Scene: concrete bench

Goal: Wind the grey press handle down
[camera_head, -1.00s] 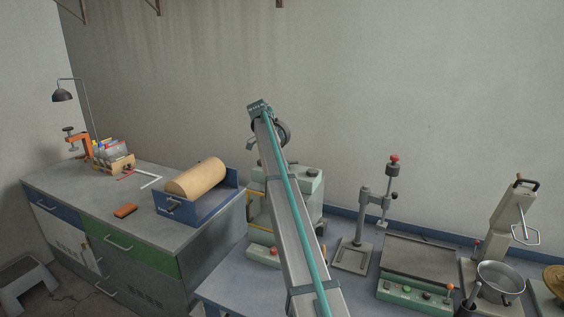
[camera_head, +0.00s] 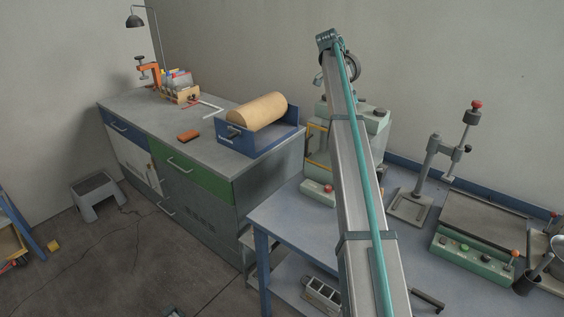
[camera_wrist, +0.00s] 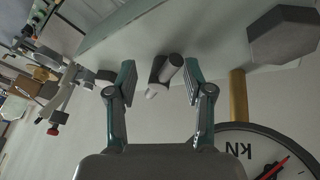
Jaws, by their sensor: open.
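The pale green press (camera_head: 372,120) stands on the blue-grey bench, partly hidden behind my arm in the head view. In the wrist view, a short grey cylinder with a pale end, which looks like the press handle (camera_wrist: 170,68), lies between my fingers against a pale green surface. My gripper (camera_wrist: 146,82) is open, one finger on each side of it, with gaps showing; depth and contact are hard to tell. A round kN gauge (camera_wrist: 265,155) with a red needle is at lower right, beside a yellow column (camera_wrist: 238,95). My gripper is hidden in the head view.
A grey stand with a red knob (camera_head: 475,104) is right of the press; it also shows in the wrist view (camera_wrist: 52,130). A green control box (camera_head: 470,252) is farther right. A blue tray with a tan roller (camera_head: 257,112) sits on the left cabinet.

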